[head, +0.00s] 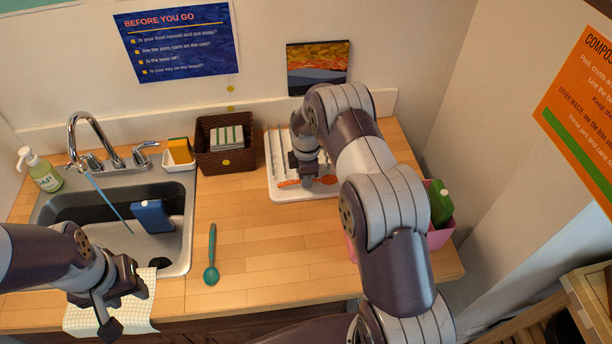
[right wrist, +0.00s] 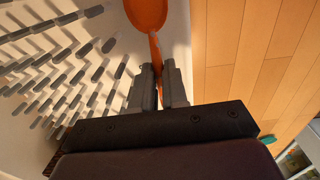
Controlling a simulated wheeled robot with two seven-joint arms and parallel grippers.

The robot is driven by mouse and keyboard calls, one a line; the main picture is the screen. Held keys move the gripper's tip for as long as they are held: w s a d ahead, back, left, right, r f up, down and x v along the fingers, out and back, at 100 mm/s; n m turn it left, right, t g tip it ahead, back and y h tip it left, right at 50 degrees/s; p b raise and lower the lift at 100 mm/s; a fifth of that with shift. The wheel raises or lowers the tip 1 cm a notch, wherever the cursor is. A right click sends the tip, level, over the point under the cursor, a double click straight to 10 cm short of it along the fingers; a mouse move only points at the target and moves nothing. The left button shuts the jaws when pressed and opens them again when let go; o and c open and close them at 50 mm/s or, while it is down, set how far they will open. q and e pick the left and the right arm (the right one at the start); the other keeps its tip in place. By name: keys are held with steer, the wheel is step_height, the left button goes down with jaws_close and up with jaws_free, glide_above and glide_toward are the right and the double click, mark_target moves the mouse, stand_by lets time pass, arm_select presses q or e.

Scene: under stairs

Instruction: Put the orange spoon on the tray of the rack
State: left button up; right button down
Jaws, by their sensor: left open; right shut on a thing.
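The orange spoon (head: 289,184) lies low over the front part of the white rack tray (head: 285,196) in the head view. My right gripper (head: 307,182) is shut on its handle. In the right wrist view, the orange spoon (right wrist: 146,14) extends away from between the fingers of my right gripper (right wrist: 160,88), bowl at the top edge. The white rack's pegs (right wrist: 70,85) stand to the left of it. I cannot tell whether the spoon touches the tray. My left gripper (head: 120,305) is open and empty near the sink's front edge.
A teal spoon (head: 211,258) lies on the wooden counter (head: 265,245). The sink (head: 180,245) holds a blue object (head: 152,216). A brown basket (head: 218,168) stands left of the rack. A pink container (head: 442,236) is partly behind my right arm.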

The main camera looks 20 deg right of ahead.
steer(key=shift+f+b, duration=0.5)
steer(key=shift+f, duration=0.1)
steer(key=c, duration=1.1)
jaws_free()
steer(key=shift+r, duration=0.1)
steer(key=shift+r, duration=0.35)
step_height(320, 180, up, 12)
steer(key=b, duration=0.3)
steer(key=shift+s, duration=0.15)
steer(key=shift+f, duration=0.1)
